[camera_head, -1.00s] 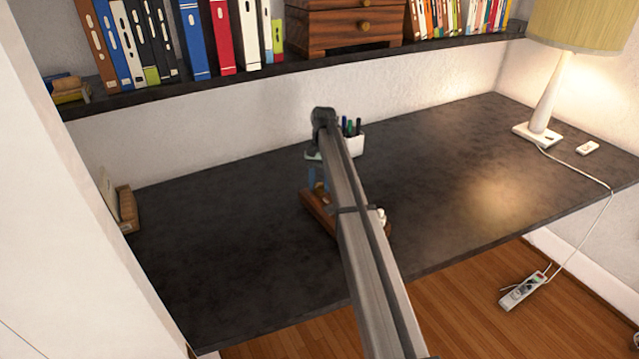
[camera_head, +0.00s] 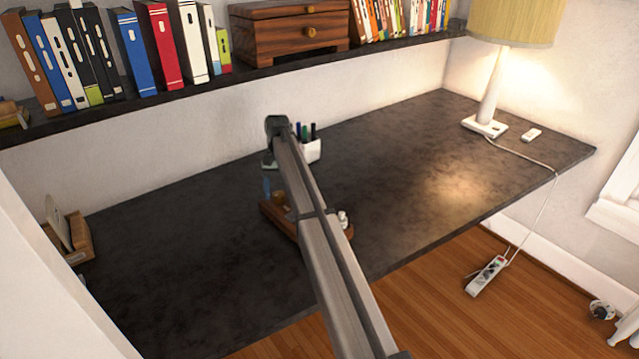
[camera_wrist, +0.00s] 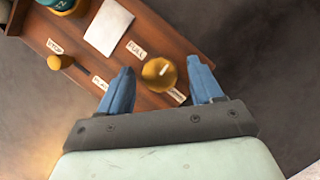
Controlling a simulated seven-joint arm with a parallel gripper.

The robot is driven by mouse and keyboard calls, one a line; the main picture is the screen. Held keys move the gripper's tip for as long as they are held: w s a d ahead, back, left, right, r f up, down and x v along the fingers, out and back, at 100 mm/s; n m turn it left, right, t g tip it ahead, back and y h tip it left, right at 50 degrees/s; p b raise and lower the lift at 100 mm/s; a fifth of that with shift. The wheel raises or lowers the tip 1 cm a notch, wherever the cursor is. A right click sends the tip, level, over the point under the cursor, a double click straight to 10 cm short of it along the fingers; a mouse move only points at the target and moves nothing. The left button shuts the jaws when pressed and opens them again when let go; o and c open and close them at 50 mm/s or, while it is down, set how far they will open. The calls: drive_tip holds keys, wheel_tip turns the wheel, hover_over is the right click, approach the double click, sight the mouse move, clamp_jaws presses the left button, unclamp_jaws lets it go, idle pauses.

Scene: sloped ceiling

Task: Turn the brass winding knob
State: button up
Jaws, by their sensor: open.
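A round brass knob (camera_wrist: 158,74) with a pale pointer line sits on a brown wooden board, beside a label reading FULL. I take it for the winding knob. My gripper (camera_wrist: 161,68) is open, its blue fingers on either side of the knob in the wrist view; I cannot tell whether they touch it. The wooden board (camera_wrist: 185,35) also carries a smaller brass knob (camera_wrist: 54,62) near a STOP label. In the head view, the board (camera_head: 275,217) lies on the dark desk, partly hidden behind my arm, with a blue finger (camera_head: 267,187) showing beside a brass part.
A lamp (camera_head: 490,100) is at the right, and a wooden holder (camera_head: 78,240) at the far left. A shelf (camera_head: 250,75) with books and a drawer box overhangs the back.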

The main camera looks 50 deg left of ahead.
drive_tip(key=m+g+y, duration=0.1)
drive_tip(key=m, duration=0.3)
drive_tip(key=shift+w+d, duration=0.1)
drive_tip(key=shift+d, duration=0.05)
drive_tip(key=m+y, duration=0.1)
drive_tip(key=m, duration=0.1)
drive_tip(key=m+y, duration=0.1)
drive_tip(key=m, duration=0.2)
drive_tip(key=shift+d+g, duration=0.2)
drive_tip(key=shift+g, duration=0.2)
drive_tip(key=m+y, duration=0.2)
drive_tip(key=m, duration=0.2)
drive_tip(key=shift+d+m, duration=0.1)
drive_tip(key=shift+m, duration=0.3)
drive_tip(key=m+t+y, duration=0.1)
drive_tip(key=m, duration=0.3)
drive_tip(key=shift+d, duration=0.1)
drive_tip(key=shift+r+m+y, duration=0.3)
drive_tip(key=shift+m, duration=0.2)
drive_tip(key=v, duration=1.3)
drive_tip(key=w+d+f+y, duration=0.1)
drive_tip(key=w+d+f, duration=0.2)
drive_tip(key=w+d, duration=0.4)
drive_tip(key=w+d+f+m+t+y, duration=0.1)
drive_tip(key=w+d+f, duration=0.3)
drive_tip(key=w+d, duration=0.4)
drive_tip(key=w, duration=0.7)
drive_tip(key=shift+f, duration=0.2)
